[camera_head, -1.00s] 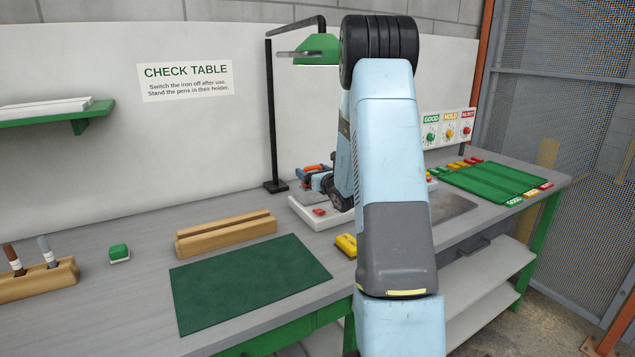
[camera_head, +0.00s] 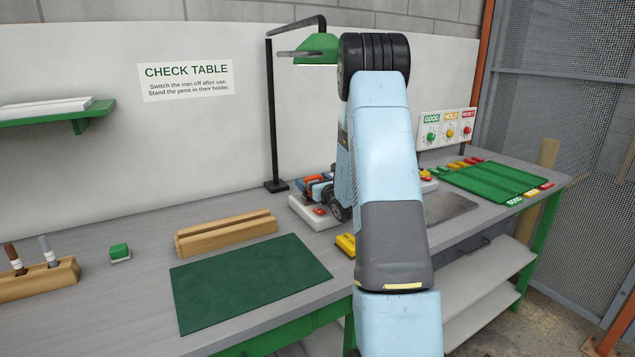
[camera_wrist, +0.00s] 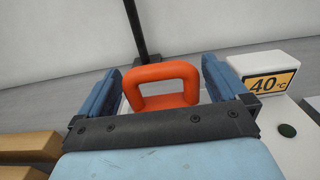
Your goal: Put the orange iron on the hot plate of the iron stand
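The orange iron shows in the wrist view as its looped orange handle (camera_wrist: 162,74); its body is hidden behind my gripper. In the head view a bit of the orange iron (camera_head: 315,179) shows left of my arm. In the head view my gripper (camera_head: 326,190) is low over the iron stand. The stand's white base (camera_head: 303,213) has a red button (camera_head: 320,211). The stand's 40 °C display (camera_wrist: 268,83) is right of the handle. The hot plate is hidden.
A black lamp post (camera_head: 272,120) with a green shade stands behind the stand. A wooden block (camera_head: 226,235), a green mat (camera_head: 250,282) and a yellow block (camera_head: 346,244) lie nearer. A green tray (camera_head: 495,183) is at the right. My arm covers the middle.

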